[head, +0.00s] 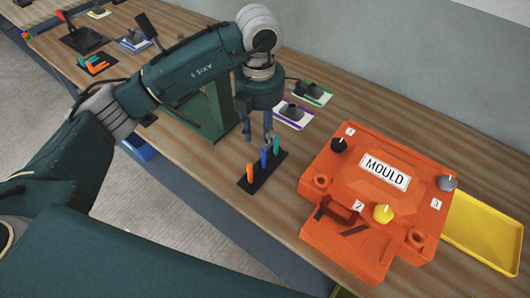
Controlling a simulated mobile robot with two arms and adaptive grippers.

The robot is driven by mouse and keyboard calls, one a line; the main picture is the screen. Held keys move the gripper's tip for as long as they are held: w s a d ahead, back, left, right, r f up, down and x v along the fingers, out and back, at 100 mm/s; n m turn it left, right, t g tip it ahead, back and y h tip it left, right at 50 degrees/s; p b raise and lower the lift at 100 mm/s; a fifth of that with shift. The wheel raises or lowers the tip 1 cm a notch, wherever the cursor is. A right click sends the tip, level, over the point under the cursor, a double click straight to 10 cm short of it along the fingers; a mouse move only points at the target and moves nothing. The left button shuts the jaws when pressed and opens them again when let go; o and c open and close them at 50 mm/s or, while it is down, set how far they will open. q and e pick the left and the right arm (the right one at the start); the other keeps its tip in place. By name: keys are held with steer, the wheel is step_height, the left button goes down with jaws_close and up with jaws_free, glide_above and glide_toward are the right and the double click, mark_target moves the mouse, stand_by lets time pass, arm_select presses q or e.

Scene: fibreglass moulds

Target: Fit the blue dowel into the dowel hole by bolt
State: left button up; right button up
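The blue dowel (263,158) stands upright in a black rack (255,183), between an orange dowel (250,172) and a teal dowel (277,145). My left gripper (267,140) points down right above the blue dowel, its fingertips at or close to the dowel's top. Whether they touch or grip it is too small to tell. The orange mould (375,150) lies to the right on the bench. It has a round socket on its left corner (321,181) and another at its front right (416,237). I cannot tell which is by a bolt. My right gripper is out of view.
The mould carries a black knob (338,145), a yellow knob (383,213) and a grey knob (447,183). A yellow tray (485,232) lies right of it. Purple (293,112) and green (314,92) mats with dark items lie behind. Bare bench separates rack and mould.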

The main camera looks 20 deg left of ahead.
mark_target(263, 151)
arm_select(q)
steer(key=f+p, duration=0.1)
steer(key=f, duration=0.1)
steer(key=f+p, duration=0.1)
steer(key=f, duration=0.1)
steer(key=f+p, duration=0.1)
steer(key=f, duration=0.2)
steer(key=shift+w+d, duration=0.2)
steer(key=shift+d, duration=0.1)
steer(key=shift+f, duration=0.3)
steer(key=shift+w+f, duration=0.1)
steer(key=shift+f, duration=0.05)
jaws_close()
